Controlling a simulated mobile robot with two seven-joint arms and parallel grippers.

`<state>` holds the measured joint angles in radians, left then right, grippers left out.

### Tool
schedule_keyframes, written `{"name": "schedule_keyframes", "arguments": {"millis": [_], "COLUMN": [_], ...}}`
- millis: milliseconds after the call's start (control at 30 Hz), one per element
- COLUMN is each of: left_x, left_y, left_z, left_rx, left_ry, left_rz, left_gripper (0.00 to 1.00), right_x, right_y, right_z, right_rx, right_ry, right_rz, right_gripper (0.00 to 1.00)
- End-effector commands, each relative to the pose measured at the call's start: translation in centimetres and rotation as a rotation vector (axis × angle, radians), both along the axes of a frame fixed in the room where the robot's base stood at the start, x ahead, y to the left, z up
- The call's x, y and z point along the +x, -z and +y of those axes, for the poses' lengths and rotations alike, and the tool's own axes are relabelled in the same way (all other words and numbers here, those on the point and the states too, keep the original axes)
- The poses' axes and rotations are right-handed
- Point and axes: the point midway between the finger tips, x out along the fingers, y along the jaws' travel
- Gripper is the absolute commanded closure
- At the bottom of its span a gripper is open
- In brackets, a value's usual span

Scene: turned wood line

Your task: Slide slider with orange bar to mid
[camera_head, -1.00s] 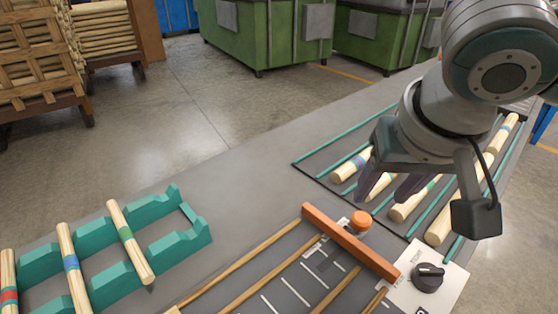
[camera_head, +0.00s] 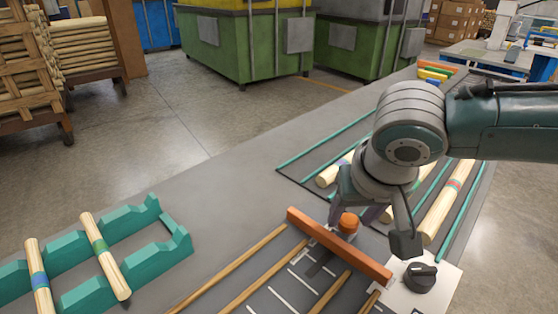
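The slider's long orange bar (camera_head: 325,238) lies across the far end of several wooden rails (camera_head: 255,283). A round orange knob (camera_head: 349,223) stands just behind the bar, near its middle. My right gripper (camera_head: 355,214) reaches down at the knob, with dark fingers apart on its left and right. It looks open; I cannot tell whether a finger touches the knob. White scale marks (camera_head: 285,299) lie between the rails; their labels are not readable. My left gripper is out of view.
A black dial (camera_head: 421,276) sits on a white panel right of the bar. Turned wooden pieces (camera_head: 447,200) lie between teal strips behind it. A teal rack (camera_head: 125,260) holding striped spindles stands at left. The grey table between is clear.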

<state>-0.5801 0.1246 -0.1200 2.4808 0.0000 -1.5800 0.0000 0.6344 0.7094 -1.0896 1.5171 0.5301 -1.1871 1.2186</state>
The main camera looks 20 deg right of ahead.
Motion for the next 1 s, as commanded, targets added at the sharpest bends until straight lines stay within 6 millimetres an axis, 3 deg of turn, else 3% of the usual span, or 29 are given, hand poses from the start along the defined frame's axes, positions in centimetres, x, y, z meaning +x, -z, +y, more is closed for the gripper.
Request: {"name": "schedule_keyframes", "arguments": {"millis": [67, 467, 1000], "left_x": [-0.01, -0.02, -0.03], "left_y": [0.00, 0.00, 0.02], "left_z": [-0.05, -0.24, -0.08], "left_rx": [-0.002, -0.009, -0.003], "left_ry": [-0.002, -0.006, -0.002], "left_rz": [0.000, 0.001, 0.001], "left_gripper": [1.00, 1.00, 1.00], "right_x": [-0.02, -0.03, -0.03], "right_y": [-0.01, -0.02, -0.03], "right_z": [0.00, -0.01, -0.01], "right_rx": [0.000, 0.000, 0.001], "right_ry": [0.000, 0.001, 0.001], "right_rz": [0.000, 0.000, 0.001], "right_gripper": [0.54, 0.99, 1.00]}}
